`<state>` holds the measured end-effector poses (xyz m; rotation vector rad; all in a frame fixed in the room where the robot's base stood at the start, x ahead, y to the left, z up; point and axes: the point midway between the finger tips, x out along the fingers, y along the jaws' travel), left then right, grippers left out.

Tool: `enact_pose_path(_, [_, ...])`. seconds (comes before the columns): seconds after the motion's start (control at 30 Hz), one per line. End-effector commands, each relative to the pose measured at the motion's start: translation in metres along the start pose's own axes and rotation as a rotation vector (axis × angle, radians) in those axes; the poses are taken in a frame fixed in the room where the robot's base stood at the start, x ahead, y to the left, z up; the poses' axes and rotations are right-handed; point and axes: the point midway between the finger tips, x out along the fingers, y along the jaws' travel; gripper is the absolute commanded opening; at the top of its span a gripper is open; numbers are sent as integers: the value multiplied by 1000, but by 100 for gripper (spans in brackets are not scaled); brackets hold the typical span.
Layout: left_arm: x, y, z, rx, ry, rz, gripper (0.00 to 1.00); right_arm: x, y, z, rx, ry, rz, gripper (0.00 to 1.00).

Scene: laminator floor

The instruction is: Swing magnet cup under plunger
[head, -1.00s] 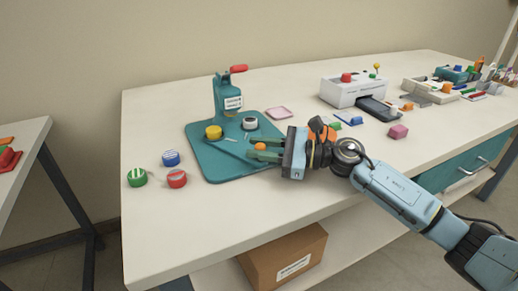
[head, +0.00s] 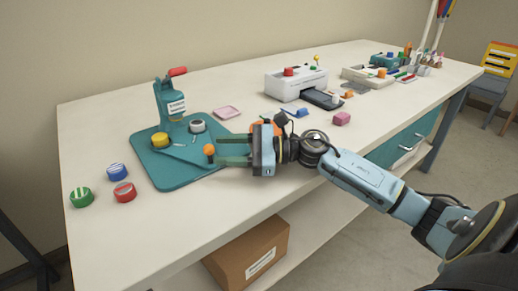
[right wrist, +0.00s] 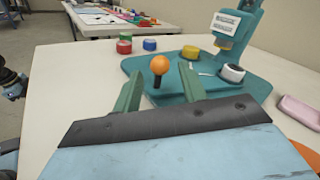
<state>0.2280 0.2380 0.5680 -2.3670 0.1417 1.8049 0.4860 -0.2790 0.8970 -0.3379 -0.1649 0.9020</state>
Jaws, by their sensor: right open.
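The teal press (head: 170,100) stands on its teal base plate (head: 168,182), with a red handle on top and a plunger head on its column. A yellow cup (head: 160,139) and a dark cup with a pale rim (head: 197,126) sit on either side of the column's front; no label shows which is the magnet cup. An orange knob (head: 209,149) on a dark stem stands at the plate's right. My right gripper (head: 217,149) is open, its green fingertips at the knob. In the right wrist view the knob (right wrist: 160,64) appears between the fingertips, untouched. My left gripper is not seen.
Green (head: 81,197), blue (head: 116,172) and red (head: 124,192) round pieces lie left of the base plate. A pink tray (head: 227,112) lies behind my gripper. The front tabletop is clear.

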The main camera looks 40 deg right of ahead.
Motion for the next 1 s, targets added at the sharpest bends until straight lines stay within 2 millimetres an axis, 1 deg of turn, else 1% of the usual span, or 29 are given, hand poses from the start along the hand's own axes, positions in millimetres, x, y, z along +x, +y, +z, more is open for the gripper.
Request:
enact_pose_path(0.03, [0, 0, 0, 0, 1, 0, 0, -12, 2, -2, 4, 4, 2, 42])
enact_pose_path(0.2, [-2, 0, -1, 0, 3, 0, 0, -45, 1, -1, 3, 3, 2, 42])
enact_pose_path(0.3, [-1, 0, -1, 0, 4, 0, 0, -62, 1, -1, 3, 2, 2, 42])
enact_pose_path(0.43, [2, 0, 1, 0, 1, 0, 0, -79, 1, 0, 2, 1, 2, 42])
enact_pose_path(0.6, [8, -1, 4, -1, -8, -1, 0, -90, 0, 0, 2, -1, 2, 42])
enact_pose_path(0.87, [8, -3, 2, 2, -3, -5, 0, -92, 1, 0, 1, -1, 3, 42])
enact_pose_path(0.9, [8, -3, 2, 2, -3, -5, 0, -92, 1, 0, 1, -1, 3, 40])
enact_pose_path(1.0, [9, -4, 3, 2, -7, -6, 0, -92, 0, 1, 1, -1, 2, 27])
